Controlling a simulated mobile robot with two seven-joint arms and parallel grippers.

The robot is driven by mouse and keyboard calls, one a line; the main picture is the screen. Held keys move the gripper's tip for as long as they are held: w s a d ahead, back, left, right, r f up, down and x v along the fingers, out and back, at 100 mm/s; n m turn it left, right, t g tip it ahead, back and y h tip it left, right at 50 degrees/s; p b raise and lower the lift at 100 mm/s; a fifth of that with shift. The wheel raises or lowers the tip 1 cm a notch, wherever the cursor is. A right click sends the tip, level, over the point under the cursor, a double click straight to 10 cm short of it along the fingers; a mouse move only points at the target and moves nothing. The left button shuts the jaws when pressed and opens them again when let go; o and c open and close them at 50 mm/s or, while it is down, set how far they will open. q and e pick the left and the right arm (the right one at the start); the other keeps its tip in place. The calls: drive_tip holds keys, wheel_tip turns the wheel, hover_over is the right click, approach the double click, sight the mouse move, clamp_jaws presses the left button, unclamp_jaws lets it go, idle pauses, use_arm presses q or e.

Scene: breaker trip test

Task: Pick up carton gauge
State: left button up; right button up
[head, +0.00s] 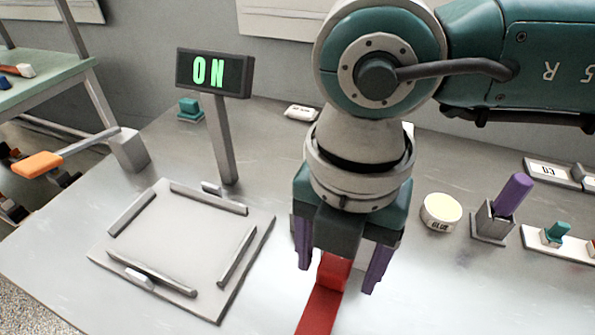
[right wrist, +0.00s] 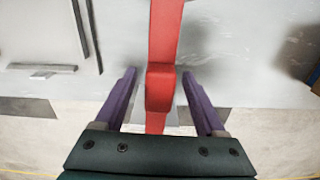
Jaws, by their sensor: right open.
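A long red piece, which I take to be the carton gauge (head: 318,312), lies on the grey bench below my right gripper (head: 337,280). It has a flat strip and a raised block. My right gripper is open, with its purple fingers on either side of the red piece. In the right wrist view the red block (right wrist: 160,90) is between the two fingers of the gripper (right wrist: 160,74), with a gap on each side. The gripper hides part of the red piece in the head view. My left gripper is not in view.
A grey framed plate (head: 180,250) lies left, with an ON display (head: 213,73) on a post behind it. To the right stand a glue tub (head: 441,212), a purple-handled lever (head: 512,195) and a teal switch (head: 556,234). A white block (head: 301,113) lies behind.

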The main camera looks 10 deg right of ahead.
drive_tip(key=shift+f, duration=1.55)
clamp_jaws()
